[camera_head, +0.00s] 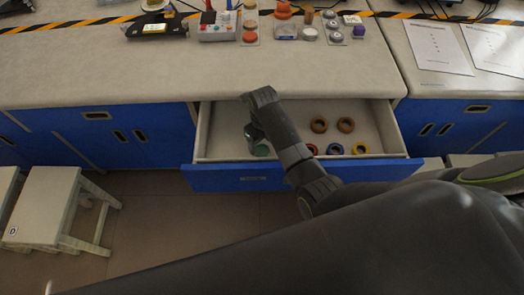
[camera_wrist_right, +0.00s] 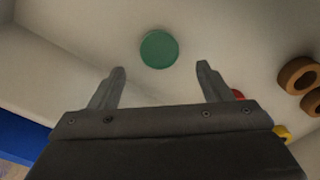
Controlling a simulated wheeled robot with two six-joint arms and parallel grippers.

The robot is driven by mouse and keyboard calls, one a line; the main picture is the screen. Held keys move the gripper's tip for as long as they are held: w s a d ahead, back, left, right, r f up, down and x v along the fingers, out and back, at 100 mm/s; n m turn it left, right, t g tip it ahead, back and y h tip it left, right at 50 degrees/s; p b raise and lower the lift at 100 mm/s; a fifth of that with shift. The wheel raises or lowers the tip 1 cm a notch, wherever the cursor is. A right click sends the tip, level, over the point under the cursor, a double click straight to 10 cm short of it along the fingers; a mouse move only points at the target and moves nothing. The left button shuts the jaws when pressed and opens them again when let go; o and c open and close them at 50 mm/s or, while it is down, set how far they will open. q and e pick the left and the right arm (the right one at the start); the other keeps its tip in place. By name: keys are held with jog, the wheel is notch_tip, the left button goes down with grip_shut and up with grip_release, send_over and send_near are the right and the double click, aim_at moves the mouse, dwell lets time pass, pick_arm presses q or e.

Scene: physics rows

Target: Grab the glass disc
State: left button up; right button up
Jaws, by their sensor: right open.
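A green, round glass disc (camera_wrist_right: 158,48) lies flat on the pale drawer floor in the right wrist view, ahead of and between the two fingers. In the head view a green patch that looks like the disc (camera_head: 262,151) shows near the drawer's front, partly covered by my right gripper. My right gripper (camera_wrist_right: 161,82) is open, with nothing between its fingers. In the head view the right gripper (camera_head: 254,137) points down into the left part of the open drawer (camera_head: 222,135). My left gripper is in neither view.
The drawer's right part holds brown rings (camera_head: 346,125) and red, blue (camera_head: 335,149) and yellow (camera_head: 360,149) rings. The worktop (camera_head: 90,70) above carries devices and small parts along its back. A stool (camera_head: 45,205) stands at the left.

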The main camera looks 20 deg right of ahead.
aim_at(262, 150)
jog(key=shift+w+a+f+b, duration=0.1)
jog(key=shift+w+f+b, duration=0.05)
jog(key=shift+f, duration=1.1)
jog(key=shift+w+f+b, duration=0.1)
jog(key=shift+f+b, duration=0.05)
jog(key=shift+f, duration=1.1)
jog(key=c, duration=1.1)
